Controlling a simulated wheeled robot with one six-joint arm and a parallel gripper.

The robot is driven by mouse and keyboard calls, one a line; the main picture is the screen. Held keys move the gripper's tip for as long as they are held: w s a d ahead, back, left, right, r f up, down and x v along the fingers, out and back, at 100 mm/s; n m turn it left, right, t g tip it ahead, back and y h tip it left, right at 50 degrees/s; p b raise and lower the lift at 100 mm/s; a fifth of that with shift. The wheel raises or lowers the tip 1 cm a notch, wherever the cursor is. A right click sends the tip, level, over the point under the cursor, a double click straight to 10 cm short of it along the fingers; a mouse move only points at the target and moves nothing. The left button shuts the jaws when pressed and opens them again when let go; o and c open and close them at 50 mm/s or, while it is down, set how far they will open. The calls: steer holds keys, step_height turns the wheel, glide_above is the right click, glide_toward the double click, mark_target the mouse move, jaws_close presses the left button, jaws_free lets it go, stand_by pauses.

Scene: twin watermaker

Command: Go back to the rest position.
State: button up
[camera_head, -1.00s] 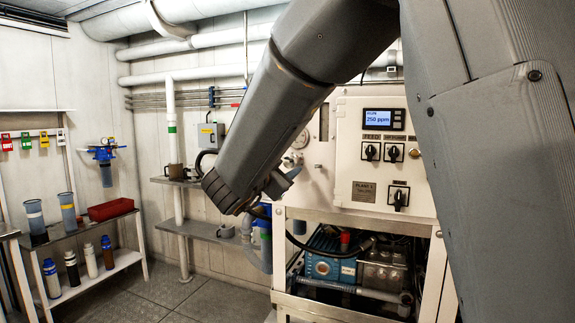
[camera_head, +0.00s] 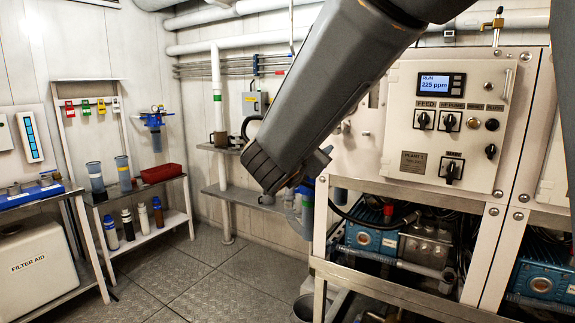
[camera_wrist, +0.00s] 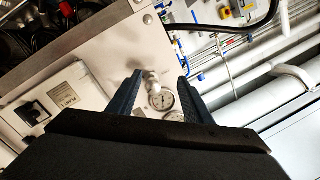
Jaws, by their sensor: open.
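My gripper (camera_wrist: 158,92) shows in the wrist view with its two dark fingers apart and nothing between them. The fingers are mostly hidden behind the arm's end there. The panel display (camera_head: 441,84) reads RUN, 225 ppm.
A bench with a red tray (camera_head: 161,173) and filter housings (camera_head: 96,177) stands at the left. A FILTER AID container (camera_head: 38,270) is at lower left. Blue pump units (camera_head: 366,236) sit in the frame under the panel. The chequer-plate floor (camera_head: 185,280) is clear.

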steer(key=s+a+f+n+g+y, duration=0.1)
steer(key=s+f+n+g+y, duration=0.25)
steer(key=f, duration=0.65)
steer(key=s+a+f+n+g+y, duration=0.1)
steer(key=s+f+n+g+y, duration=0.15)
steer(key=f+n+y, duration=0.45)
steer(key=s+d+f+g+h, duration=0.1)
steer(key=s+d+f+g, duration=0.1)
steer(key=s, duration=0.6)
steer(key=s+d+f+n+g, duration=0.1)
steer(key=s+d+f+g, duration=0.2)
steer(key=s+f, duration=0.4)
steer(key=s+d+f+n+g+h, duration=0.1)
steer(key=s+d+f+g, duration=0.2)
steer(key=s, duration=0.6)
steer(key=shift+d+f+g+h, duration=0.25)
steer(key=shift+f+g+h, duration=0.1)
steer(key=shift+f+g, duration=0.45)
stand_by(0.4)
